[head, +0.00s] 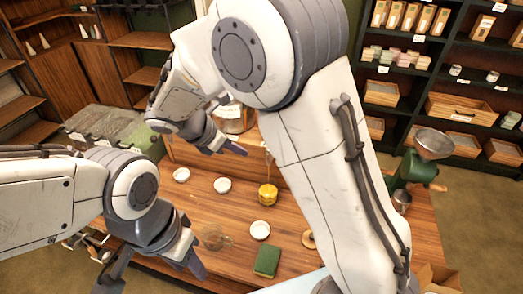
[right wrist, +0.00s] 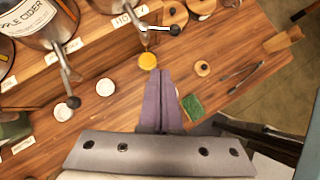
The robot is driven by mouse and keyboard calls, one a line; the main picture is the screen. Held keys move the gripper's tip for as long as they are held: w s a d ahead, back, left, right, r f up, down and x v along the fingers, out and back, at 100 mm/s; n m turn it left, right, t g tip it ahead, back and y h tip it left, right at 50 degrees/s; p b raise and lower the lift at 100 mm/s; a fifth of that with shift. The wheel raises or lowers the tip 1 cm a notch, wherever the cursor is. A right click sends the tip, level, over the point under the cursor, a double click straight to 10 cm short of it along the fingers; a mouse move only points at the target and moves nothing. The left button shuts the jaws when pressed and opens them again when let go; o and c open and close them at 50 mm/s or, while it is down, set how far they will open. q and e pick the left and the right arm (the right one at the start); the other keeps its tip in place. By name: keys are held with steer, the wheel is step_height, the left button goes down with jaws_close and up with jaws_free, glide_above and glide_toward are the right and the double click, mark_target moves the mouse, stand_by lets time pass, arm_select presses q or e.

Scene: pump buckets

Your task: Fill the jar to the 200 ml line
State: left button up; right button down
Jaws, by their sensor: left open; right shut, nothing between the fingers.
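A small yellow round vessel (head: 268,193), which I take for the jar, stands on the wooden table below a thin spout. It also shows in the right wrist view (right wrist: 148,61), beneath a metal spout (right wrist: 145,35). Its fill level and line are too small to read. A pump handle with a dark knob (right wrist: 175,30) is beside that spout. My right gripper (head: 238,150) is shut and empty above the back of the table; its fingertips (right wrist: 160,72) appear just below the jar in the wrist view. My left gripper (head: 152,268) is open and empty at the table's front left.
White round dishes (head: 222,185) and a clear glass piece (head: 213,236) are on the table. A green block (head: 267,262) lies near the front. A bucket labelled apple cider (right wrist: 35,18) and tongs (right wrist: 245,78) show in the wrist view. A green grinder (head: 412,170) stands at right.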

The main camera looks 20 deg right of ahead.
arm_select(q)
step_height(320, 180, up, 4)
steer(key=p, duration=0.3)
steer(key=shift+w+p, duration=0.1)
steer(key=shift+p, duration=0.3)
arm_select(e)
steer(key=d+r+x, duration=0.2)
steer(key=x, duration=1.1)
steer(key=shift+w+d, duration=0.15)
steer(key=shift+w, duration=0.2)
arm_select(q)
steer(key=shift+d+f, duration=0.1)
arm_select(e)
steer(key=shift+f, duration=0.1)
